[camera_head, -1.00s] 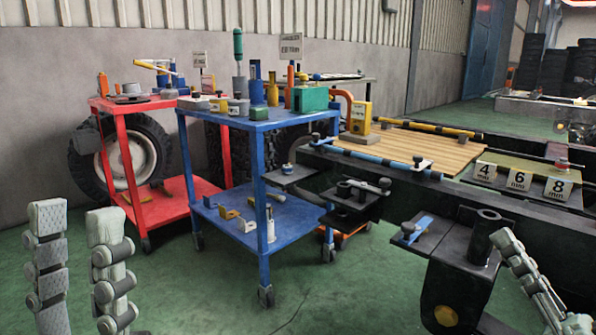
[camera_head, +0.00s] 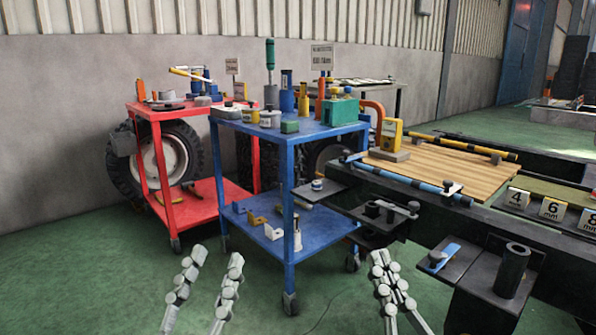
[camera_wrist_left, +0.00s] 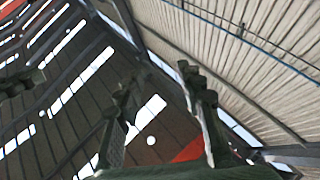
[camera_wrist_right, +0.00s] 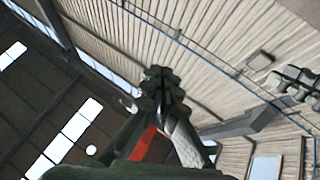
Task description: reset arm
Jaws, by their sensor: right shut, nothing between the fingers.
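My left gripper (camera_head: 207,285) is in the lower left of the head view, over the green floor. Its two fingers stand apart with nothing between them. My right gripper (camera_head: 390,282) is at the lower middle, in front of the blue cart, with its fingers together and empty. The left wrist view shows the left gripper (camera_wrist_left: 160,100) with spread fingers pointing up toward the roof and wall. The right wrist view shows the right gripper (camera_wrist_right: 162,88) with its fingertips touching.
A blue cart (camera_head: 275,258) with tools and boxes stands ahead, a red cart (camera_head: 198,203) left of it. A dark chassis frame (camera_head: 470,215) carries a wooden board (camera_head: 440,168) at right. A black bracket with a tube (camera_head: 512,270) is right of my right gripper. Floor at lower left is clear.

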